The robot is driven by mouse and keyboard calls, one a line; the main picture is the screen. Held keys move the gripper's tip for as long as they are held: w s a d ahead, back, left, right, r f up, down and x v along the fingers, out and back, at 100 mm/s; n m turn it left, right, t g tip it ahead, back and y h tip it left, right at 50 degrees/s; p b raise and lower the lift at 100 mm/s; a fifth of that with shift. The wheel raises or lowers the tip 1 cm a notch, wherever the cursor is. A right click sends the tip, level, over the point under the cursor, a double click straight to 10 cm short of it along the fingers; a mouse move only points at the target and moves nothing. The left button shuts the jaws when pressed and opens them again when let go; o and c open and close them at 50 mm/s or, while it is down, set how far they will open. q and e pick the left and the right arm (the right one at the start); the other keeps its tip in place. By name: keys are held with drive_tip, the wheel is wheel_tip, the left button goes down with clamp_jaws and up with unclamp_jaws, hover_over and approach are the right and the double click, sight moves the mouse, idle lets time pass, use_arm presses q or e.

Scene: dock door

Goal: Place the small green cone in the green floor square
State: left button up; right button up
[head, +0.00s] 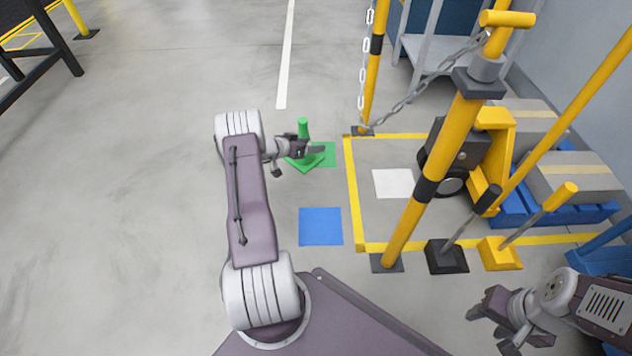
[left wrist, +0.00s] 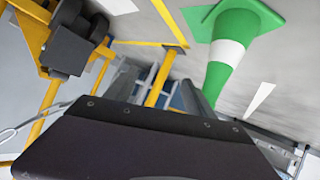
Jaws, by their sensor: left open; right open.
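The small green cone (head: 303,126) stands upright on the floor, with its square base turned at an angle. Its base overlaps the left part of the green floor square (head: 328,150), and the square's right part is bare. My left gripper (head: 297,160) is open at the cone, with its fingers spread across the cone's middle, which they hide. Whether they touch it I cannot tell. My right gripper (head: 490,329) is open and empty at the lower right.
A blue square (head: 320,226) and a white square (head: 393,183) lie nearby. A yellow floor line (head: 352,190) runs right of the green square. Yellow posts (head: 432,175), a chain (head: 420,90) and loaded blue pallets (head: 520,207) crowd the right. Floor at left is free.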

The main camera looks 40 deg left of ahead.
use_arm(q)
drive_tip(key=s+d+r+g+h, duration=0.2)
drive_tip(key=s+d+g, duration=0.1)
drive_tip(key=d, duration=0.7)
drive_tip(key=s+d+r+g+h, duration=0.1)
drive_tip(key=s+d+r+g, duration=0.2)
drive_tip(key=d, duration=0.7)
drive_tip(key=s+d+r+g+y, duration=0.2)
drive_tip(key=s+d, duration=0.2)
drive_tip(key=s, duration=0.6)
drive_tip(key=s+d+r+g+y, duration=0.2)
drive_tip(key=s+d, duration=0.3)
drive_tip(key=s, duration=0.5)
drive_tip(key=shift+s+r+g+y, duration=0.25)
drive_tip(key=shift+s+g+y, duration=0.15)
drive_tip(key=shift+y, duration=0.3)
